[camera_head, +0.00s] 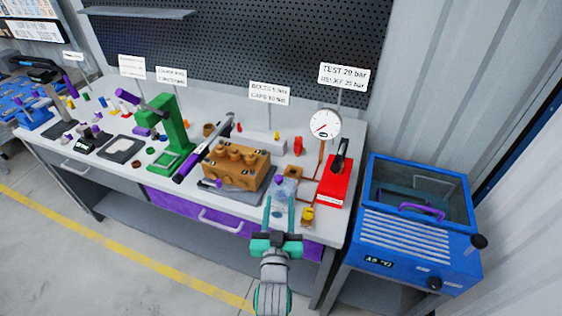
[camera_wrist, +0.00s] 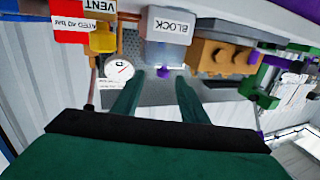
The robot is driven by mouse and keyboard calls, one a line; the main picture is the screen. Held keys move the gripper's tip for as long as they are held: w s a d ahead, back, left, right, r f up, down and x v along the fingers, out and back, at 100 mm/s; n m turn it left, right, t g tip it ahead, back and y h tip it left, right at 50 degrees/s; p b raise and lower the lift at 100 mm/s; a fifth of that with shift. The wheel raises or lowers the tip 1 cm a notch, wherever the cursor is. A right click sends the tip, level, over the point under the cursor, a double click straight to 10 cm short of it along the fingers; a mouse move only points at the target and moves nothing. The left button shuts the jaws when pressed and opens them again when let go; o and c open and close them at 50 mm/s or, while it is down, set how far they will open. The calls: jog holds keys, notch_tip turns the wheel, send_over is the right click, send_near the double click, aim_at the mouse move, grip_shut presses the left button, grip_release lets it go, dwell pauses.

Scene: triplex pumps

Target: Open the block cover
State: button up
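The block cover (camera_head: 289,187) is a small clear, greyish box with a purple knob (camera_head: 279,181), at the bench's front edge right of the brown pump block. The upside-down wrist view shows the cover (camera_wrist: 163,52) behind a "BLOCK" label (camera_wrist: 171,26), with the purple knob (camera_wrist: 162,71) close to the line between my fingertips. My gripper (camera_head: 282,201) is open, its two teal fingers apart and pointing at the cover. Nothing shows between the fingers (camera_wrist: 160,76) that they clearly touch. In the head view the fingers partly hide the cover's front.
The brown pump block (camera_head: 236,165) stands left of the cover. A yellow valve (camera_head: 307,214), a red box (camera_head: 333,183) and a pressure gauge (camera_head: 325,123) on a copper pipe stand to the right. A blue machine (camera_head: 415,250) stands beyond the bench's right end.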

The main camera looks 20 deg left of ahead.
aim_at(279, 180)
jog(key=w+r, duration=0.1)
jog(key=w+a+r, duration=0.1)
jog(key=shift+w+a, duration=0.1)
jog(key=shift+w, duration=0.25)
jog(key=x, duration=1)
jog(key=shift+w+a, duration=0.25)
jog(key=shift+a, duration=0.05)
grip_shut()
jog(key=shift+d, duration=0.15)
